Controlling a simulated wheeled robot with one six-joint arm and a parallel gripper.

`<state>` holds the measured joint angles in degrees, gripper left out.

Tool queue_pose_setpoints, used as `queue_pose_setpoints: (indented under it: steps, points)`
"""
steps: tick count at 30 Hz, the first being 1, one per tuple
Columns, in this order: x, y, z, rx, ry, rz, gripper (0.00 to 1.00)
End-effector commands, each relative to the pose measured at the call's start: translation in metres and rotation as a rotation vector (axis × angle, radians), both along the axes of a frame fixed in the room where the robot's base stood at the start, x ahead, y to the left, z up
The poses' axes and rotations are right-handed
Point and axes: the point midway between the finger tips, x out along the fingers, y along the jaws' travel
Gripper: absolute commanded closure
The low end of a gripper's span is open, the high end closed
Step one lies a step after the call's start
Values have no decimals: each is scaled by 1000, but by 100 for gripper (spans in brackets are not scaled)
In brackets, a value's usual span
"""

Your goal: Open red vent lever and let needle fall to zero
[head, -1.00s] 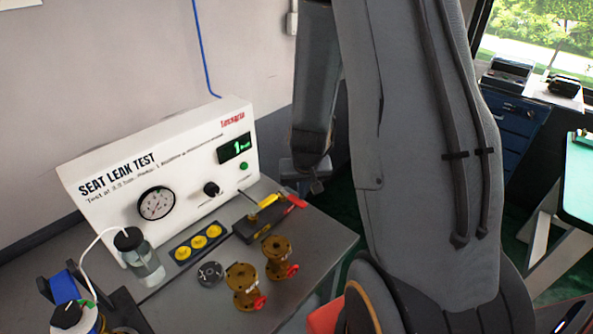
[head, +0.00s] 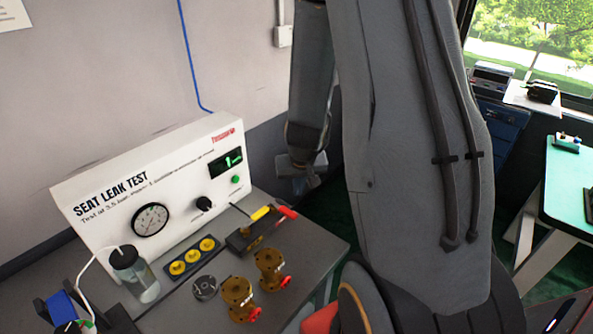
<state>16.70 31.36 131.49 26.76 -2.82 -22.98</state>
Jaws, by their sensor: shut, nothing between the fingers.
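The red vent lever (head: 287,212) sits at the right end of a dark valve block (head: 250,236) on the bench, beside a yellow lever (head: 261,213). The round white gauge (head: 150,220) is on the sloped face of the seat leak test panel (head: 113,205); its needle is too small to read surely. My gripper (head: 303,182) hangs down behind and to the right of the panel, apart from the red lever. It is shut and empty, and its fingertips are small and dark here.
Two brass valves with red handles (head: 270,270) stand in front of the block. A bottle with a tube (head: 133,272), a tray of yellow discs (head: 193,257) and a dark round flange (head: 204,288) are to the left. The bench's right edge (head: 335,262) is clear.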

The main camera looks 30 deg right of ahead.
Motion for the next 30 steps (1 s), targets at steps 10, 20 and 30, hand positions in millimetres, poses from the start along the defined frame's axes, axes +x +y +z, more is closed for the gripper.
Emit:
queue_pose_setpoints:
  steps: [10,20,30]
  points:
    - [-4,10,33,-1,-1,-2,100]
    - [-6,15,47,-1,-1,-2,100]
    - [-6,16,50,0,-1,0,100]
